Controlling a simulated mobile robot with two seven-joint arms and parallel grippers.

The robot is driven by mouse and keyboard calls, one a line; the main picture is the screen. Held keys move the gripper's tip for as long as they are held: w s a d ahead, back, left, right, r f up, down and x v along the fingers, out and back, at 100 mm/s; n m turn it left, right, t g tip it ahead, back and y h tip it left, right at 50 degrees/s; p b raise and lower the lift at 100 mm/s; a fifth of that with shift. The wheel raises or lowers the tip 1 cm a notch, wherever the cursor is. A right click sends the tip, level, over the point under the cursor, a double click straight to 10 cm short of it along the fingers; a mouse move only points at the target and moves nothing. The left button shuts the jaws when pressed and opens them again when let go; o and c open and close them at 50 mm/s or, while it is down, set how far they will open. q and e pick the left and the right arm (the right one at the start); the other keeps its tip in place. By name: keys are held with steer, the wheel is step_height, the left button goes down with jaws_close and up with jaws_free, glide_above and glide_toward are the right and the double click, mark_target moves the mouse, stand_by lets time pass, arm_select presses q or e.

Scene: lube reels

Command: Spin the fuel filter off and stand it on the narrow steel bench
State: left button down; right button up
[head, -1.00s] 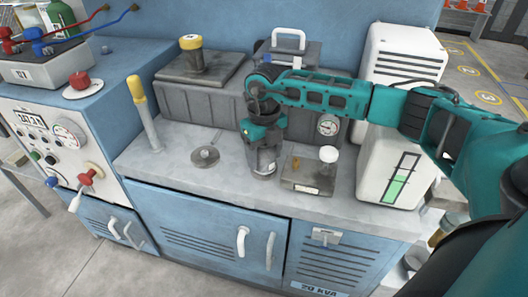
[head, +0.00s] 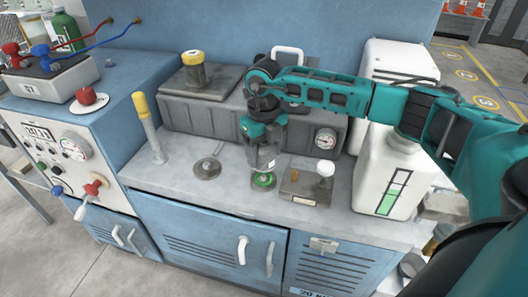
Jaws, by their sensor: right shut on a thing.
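My right gripper (head: 263,160) points down over the middle of the grey worktop (head: 205,187). It is shut on a grey body that I take to be the fuel filter, mostly hidden by the fingers. The gap between mount and held body looks small. My left gripper is not in view.
A dark tank with a gauge (head: 325,140) stands behind.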

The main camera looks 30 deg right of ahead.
steer(key=shift+r+p, duration=0.6)
steer(key=shift+r, duration=0.6)
